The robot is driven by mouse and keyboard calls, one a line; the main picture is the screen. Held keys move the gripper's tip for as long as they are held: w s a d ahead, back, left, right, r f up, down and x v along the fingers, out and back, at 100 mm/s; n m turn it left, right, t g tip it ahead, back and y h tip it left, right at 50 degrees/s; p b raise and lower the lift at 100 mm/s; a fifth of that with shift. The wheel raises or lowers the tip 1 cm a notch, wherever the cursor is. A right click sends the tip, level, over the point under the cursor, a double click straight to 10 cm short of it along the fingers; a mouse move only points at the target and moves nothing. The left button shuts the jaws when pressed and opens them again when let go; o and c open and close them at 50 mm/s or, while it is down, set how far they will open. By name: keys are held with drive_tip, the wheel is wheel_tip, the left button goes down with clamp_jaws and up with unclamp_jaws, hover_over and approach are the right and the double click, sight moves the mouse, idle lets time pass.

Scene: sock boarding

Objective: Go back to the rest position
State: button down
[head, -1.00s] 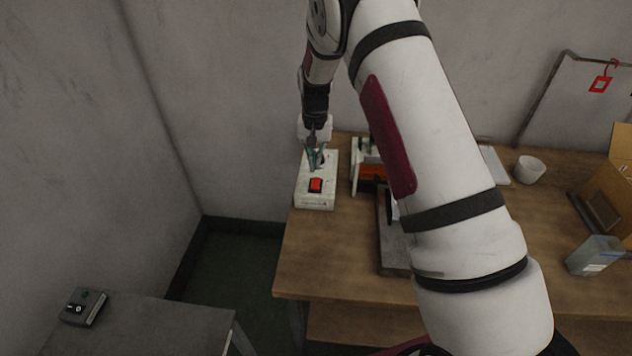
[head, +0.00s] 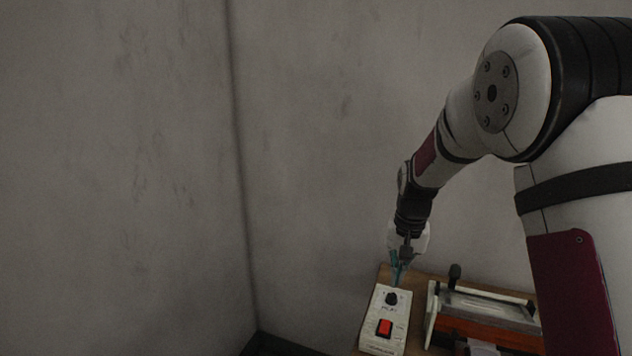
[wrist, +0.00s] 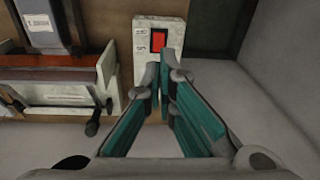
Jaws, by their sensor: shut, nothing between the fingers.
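My gripper (head: 398,272) is shut and empty, with teal pads on its fingers. In the head view it hangs at the far end of my arm, just above and behind a white control box. The control box (head: 376,337) has a red switch (head: 385,328) and a black knob (head: 391,298). In the wrist view my closed fingertips (wrist: 164,66) lie in front of the box (wrist: 141,70), whose red switch (wrist: 159,40) shows beyond them. The knob is hidden behind the fingers there. I cannot tell whether the fingertips touch the box.
A white-framed device with an orange-red front (head: 480,331) and a black-knobbed lever (head: 455,271) stands right of the box on the wooden table (head: 422,282). Bare walls (head: 330,130) rise behind and to the left. The space left of the table is free.

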drive_tip(key=s+r+n+t, duration=0.1)
drive_tip(key=s+r, duration=0.6)
drive_tip(key=r, duration=0.3)
drive_tip(key=s+r+n+t, duration=0.1)
drive_tip(key=s+r, duration=0.2)
drive_tip(key=s, duration=1)
drive_tip(key=s+r+n+t, duration=0.1)
drive_tip(key=s+r, duration=0.3)
drive_tip(key=s, duration=0.8)
drive_tip(key=shift+s+r+n+t, duration=0.25)
drive_tip(key=shift+s+n+t, duration=0.15)
drive_tip(key=shift+t, duration=0.3)
drive_tip(key=shift+d, duration=0.1)
